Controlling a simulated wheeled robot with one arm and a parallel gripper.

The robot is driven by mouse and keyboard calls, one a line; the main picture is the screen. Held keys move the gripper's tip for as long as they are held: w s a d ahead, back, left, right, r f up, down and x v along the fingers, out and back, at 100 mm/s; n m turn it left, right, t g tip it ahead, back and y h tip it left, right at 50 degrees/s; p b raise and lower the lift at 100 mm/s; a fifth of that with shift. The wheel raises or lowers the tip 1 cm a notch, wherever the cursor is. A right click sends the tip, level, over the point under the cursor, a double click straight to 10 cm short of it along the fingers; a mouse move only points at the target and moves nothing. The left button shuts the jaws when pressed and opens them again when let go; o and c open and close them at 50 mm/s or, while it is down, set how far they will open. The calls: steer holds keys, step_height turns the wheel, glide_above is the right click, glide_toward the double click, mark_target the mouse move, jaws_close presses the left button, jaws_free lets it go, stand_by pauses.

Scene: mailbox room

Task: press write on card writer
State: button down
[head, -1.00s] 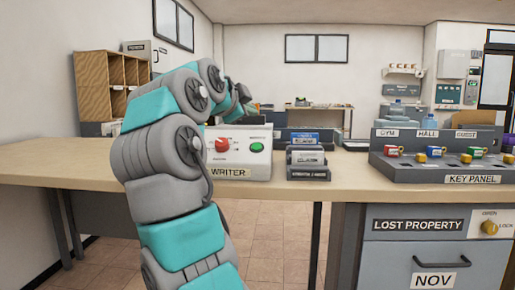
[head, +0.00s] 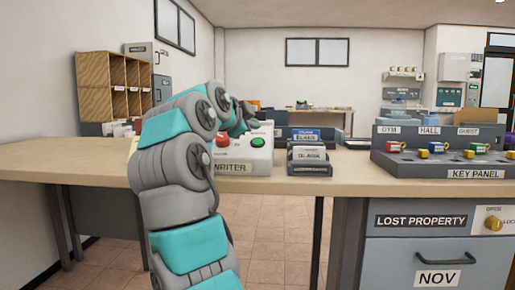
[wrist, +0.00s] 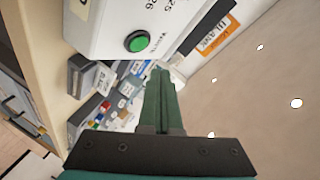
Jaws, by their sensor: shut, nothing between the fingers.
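The card writer (head: 232,167) is a white box labelled WRITER on the wooden counter, partly hidden by my arm in the head view. A red button (head: 223,140) and a green button (head: 258,142) sit on its sloped face. In the wrist view the green button (wrist: 137,41) shows at the top on the white writer body (wrist: 100,27). My gripper (wrist: 160,75) has its green fingers together and empty, its tips below and right of the green button and apart from it. In the head view my gripper (head: 250,117) is above and behind the writer.
A card holder (head: 308,160) stands right of the writer on the counter (head: 70,160). The key panel (head: 440,165) is farther right. A wooden pigeonhole shelf (head: 105,85) stands at the back left. The counter's left part is bare.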

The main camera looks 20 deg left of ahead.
steer(key=shift+w+a+f, duration=0.1)
steer(key=shift+w+f, duration=0.3)
steer(key=shift+f, duration=0.2)
steer(key=shift+w+a+f, duration=0.1)
steer(key=shift+w+f, duration=0.3)
steer(key=shift+f, duration=0.15)
steer(key=shift+w+f, duration=0.1)
steer(key=shift+f, duration=0.05)
stand_by(1.1)
steer(key=shift+w+f, duration=0.15)
steer(key=shift+f, duration=0.1)
steer(key=shift+w+f, duration=0.2)
steer(key=shift+f, duration=0.1)
stand_by(0.7)
steer(key=shift+r, duration=0.1)
steer(key=shift+s+r+p, duration=0.45)
steer(key=shift+r, duration=0.15)
stand_by(0.3)
steer(key=s+r, duration=0.1)
steer(key=s+r+p, duration=0.1)
steer(key=r, duration=0.2)
steer(key=shift+s+d+r+p, duration=0.1)
steer(key=shift+s+d+p, duration=0.25)
steer(key=shift+s, duration=0.05)
